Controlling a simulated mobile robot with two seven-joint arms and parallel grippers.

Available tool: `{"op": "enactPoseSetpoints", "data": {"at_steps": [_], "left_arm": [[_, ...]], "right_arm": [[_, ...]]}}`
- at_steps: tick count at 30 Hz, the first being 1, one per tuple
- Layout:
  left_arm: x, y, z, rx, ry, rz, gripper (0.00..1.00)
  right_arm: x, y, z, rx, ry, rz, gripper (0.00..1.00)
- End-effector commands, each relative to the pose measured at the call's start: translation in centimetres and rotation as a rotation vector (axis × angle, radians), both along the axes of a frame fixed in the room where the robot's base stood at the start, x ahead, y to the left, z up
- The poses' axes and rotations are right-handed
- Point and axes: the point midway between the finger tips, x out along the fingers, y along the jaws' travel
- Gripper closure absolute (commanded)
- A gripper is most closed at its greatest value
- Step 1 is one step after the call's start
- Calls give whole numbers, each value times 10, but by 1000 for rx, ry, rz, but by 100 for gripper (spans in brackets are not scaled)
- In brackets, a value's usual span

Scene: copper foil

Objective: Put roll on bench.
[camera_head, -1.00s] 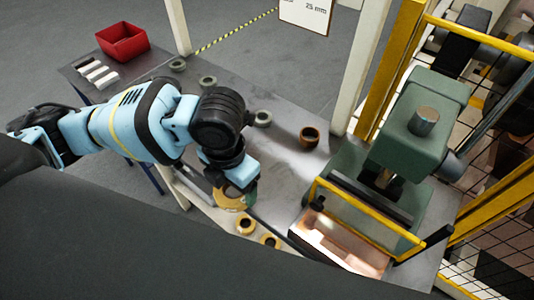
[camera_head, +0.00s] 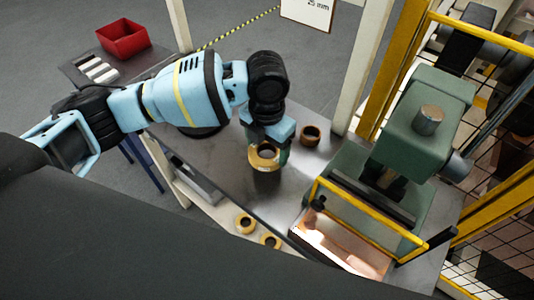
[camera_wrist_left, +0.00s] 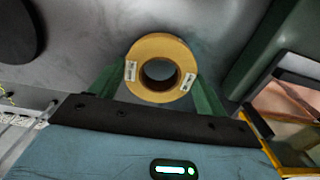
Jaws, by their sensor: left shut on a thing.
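My left gripper (camera_head: 268,156) is shut on a yellow-tan roll (camera_head: 262,164). In the left wrist view the roll (camera_wrist_left: 159,43) sits between the two green fingers, its dark round core facing the camera and white labels on its face. The roll is over the grey bench top (camera_head: 290,187), left of the green press. I cannot tell whether it touches the bench. My right gripper is not in view.
A brown ring-shaped roll (camera_head: 310,136) stands on the bench behind the held roll. The green press (camera_head: 421,120) with a yellow guard frame (camera_head: 370,209) is to the right. Two tan rolls (camera_head: 244,223) lie on the lower shelf. A red bin (camera_head: 122,38) stands back left.

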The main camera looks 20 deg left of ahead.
Motion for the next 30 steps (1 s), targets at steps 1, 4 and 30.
{"op": "enactPoseSetpoints", "data": {"at_steps": [1,4,30], "left_arm": [[0,0,-7,2,3,1,48],[0,0,-22,2,2,1,48],[0,0,-38,0,-1,0,3]], "right_arm": [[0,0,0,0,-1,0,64],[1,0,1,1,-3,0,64],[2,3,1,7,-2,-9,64]]}}
